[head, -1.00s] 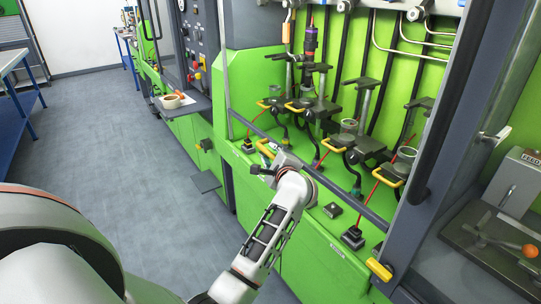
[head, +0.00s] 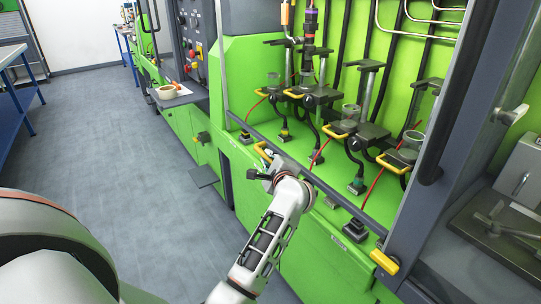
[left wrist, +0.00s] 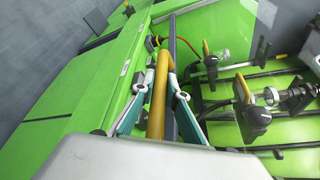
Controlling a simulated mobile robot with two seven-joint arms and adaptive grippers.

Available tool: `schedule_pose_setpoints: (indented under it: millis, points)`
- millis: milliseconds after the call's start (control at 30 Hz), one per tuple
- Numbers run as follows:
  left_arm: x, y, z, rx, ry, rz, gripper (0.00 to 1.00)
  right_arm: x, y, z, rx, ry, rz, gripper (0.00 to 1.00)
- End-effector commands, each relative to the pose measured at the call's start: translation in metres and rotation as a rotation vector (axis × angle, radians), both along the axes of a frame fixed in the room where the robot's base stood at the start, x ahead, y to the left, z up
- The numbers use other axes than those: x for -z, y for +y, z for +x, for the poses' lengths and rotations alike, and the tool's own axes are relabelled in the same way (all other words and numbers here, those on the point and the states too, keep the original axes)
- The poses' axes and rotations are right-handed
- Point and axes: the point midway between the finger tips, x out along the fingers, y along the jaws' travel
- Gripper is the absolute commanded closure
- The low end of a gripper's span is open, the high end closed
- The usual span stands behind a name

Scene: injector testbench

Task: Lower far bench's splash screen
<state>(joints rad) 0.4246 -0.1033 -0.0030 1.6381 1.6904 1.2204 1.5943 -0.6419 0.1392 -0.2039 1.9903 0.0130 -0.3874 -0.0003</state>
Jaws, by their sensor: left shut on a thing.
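The bench's splash screen shows a dark lower rail (head: 325,187) running along the front of the green bench. A yellow handle (head: 262,151) sits on that rail near its far end. My left gripper (head: 267,170) is at this handle. In the left wrist view, its two fingers (left wrist: 158,105) are shut on the yellow handle (left wrist: 160,80), with the dark rail (left wrist: 173,50) close beside it. I cannot make out the clear pane itself. In the head view, my wrist partly hides the handle and the fingers. My right gripper is not in view.
The green bench (head: 345,262) holds clamps, hoses and several yellow levers behind the rail. A dark upright with another yellow handle (head: 384,262) stands at the right. A shelf with a tape roll (head: 167,92) juts out farther away. The grey floor (head: 110,140) at the left is clear.

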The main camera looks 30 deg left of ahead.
Motion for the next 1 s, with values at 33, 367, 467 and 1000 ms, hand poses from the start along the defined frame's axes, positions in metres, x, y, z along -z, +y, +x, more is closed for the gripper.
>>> schedule_pose_setpoints:
  millis: [33,367,467,1000]
  points:
    - [0.022,-0.001,-0.001,-0.001,0.012,-0.004,1.00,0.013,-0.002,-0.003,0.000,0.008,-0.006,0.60]
    - [0.037,0.000,0.000,0.000,0.004,-0.003,1.00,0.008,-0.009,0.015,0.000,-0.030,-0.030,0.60]
    - [0.033,0.000,0.000,0.000,-0.001,-0.001,1.00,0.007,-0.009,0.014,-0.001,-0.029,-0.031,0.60]
    - [0.033,-0.001,-0.001,0.001,-0.001,0.001,0.70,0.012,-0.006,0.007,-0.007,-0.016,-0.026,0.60]
